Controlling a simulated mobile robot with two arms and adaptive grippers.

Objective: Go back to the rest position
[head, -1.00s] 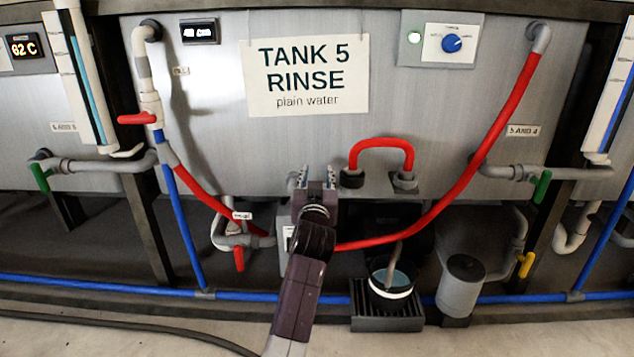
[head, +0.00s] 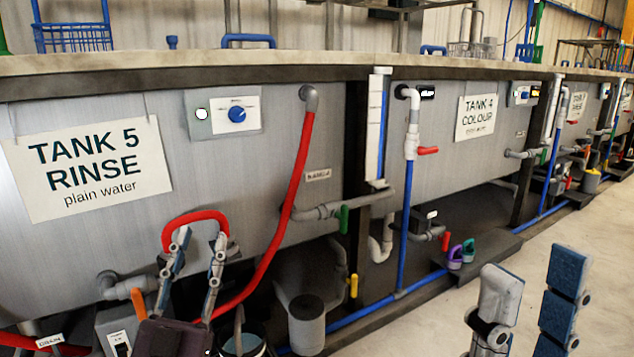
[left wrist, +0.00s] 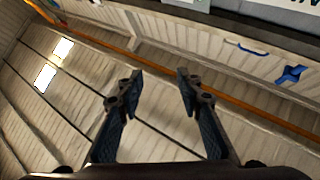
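My left gripper (head: 200,238) is raised in front of tank 5 (head: 240,180) in the head view, its two fingers pointing up and apart. It is open with nothing between the fingers. In the left wrist view the open left gripper (left wrist: 159,76) points at the wall and ceiling, empty. My right gripper (head: 532,275) is at the lower right of the head view, fingers up and apart, open and empty over the floor. Its lower part is cut off.
Tank 4 (head: 450,150) stands further right along the row. A grey canister (head: 306,326) and a bucket (head: 243,346) stand below tank 5. Purple and teal containers (head: 461,253) sit on a low ledge. The pale floor (head: 590,235) at right is clear.

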